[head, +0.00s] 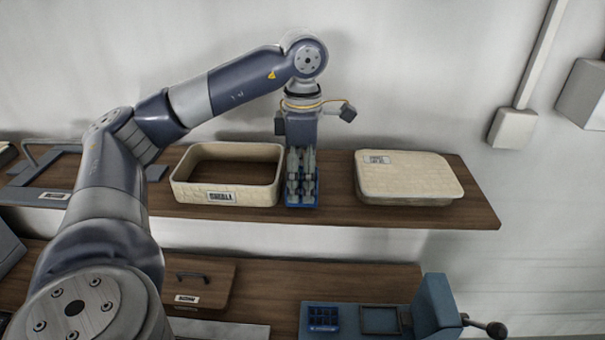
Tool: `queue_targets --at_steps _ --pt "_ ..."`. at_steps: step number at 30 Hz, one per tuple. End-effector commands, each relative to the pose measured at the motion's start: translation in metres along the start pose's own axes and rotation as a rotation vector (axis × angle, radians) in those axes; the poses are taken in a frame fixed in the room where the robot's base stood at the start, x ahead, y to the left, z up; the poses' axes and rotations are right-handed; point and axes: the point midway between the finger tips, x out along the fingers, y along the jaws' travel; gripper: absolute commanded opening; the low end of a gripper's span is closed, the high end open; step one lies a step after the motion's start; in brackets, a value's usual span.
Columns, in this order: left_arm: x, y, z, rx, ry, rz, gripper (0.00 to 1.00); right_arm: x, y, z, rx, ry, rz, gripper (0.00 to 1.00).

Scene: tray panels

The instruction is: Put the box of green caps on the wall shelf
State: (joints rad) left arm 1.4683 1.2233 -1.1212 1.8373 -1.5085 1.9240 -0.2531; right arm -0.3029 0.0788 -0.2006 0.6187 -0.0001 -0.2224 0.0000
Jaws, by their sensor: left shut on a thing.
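My left gripper (301,180) points down and is shut on a small blue box (303,206) at the wooden wall shelf (420,216). Only the lower edge of the blue box shows below the fingers. Its contents are hidden, and I see no green caps. The box sits between a cream open bin and a cream lidded box. I cannot tell whether it rests on the shelf or hangs just above it. My right gripper is not in view.
The cream open bin (190,197) stands close left of my gripper; the lidded cream box (410,177) is to the right. A dark frame (50,182) lies farther left. Below is a wooden worktop (340,277) with a blue vise-like device (433,305) and another blue box (323,317).

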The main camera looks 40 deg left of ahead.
Motion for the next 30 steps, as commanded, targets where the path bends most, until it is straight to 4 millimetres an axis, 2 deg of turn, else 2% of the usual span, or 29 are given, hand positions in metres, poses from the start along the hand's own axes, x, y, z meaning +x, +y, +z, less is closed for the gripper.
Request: queue_targets --at_steps 2,13,14,15,16,30 --pt "0.0014 -0.0002 -0.0002 0.0 -0.002 0.001 0.45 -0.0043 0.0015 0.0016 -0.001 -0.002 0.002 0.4" --pt "0.0083 -0.0003 0.0004 0.0 -0.003 0.001 0.45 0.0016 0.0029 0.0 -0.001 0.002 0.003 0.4" --pt "0.0066 -0.0003 0.0003 0.0 -0.002 0.001 0.8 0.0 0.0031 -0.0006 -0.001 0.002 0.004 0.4" --pt "0.0063 -0.0004 0.0003 0.0 -0.002 0.001 0.89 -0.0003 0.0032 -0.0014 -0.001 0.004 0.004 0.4" --pt "0.0062 -0.0003 0.0003 0.0 -0.002 0.001 0.93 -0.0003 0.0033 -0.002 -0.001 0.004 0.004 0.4" --pt "0.0026 -0.0003 0.0004 0.0 -0.003 0.001 0.93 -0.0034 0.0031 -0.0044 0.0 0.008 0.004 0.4"
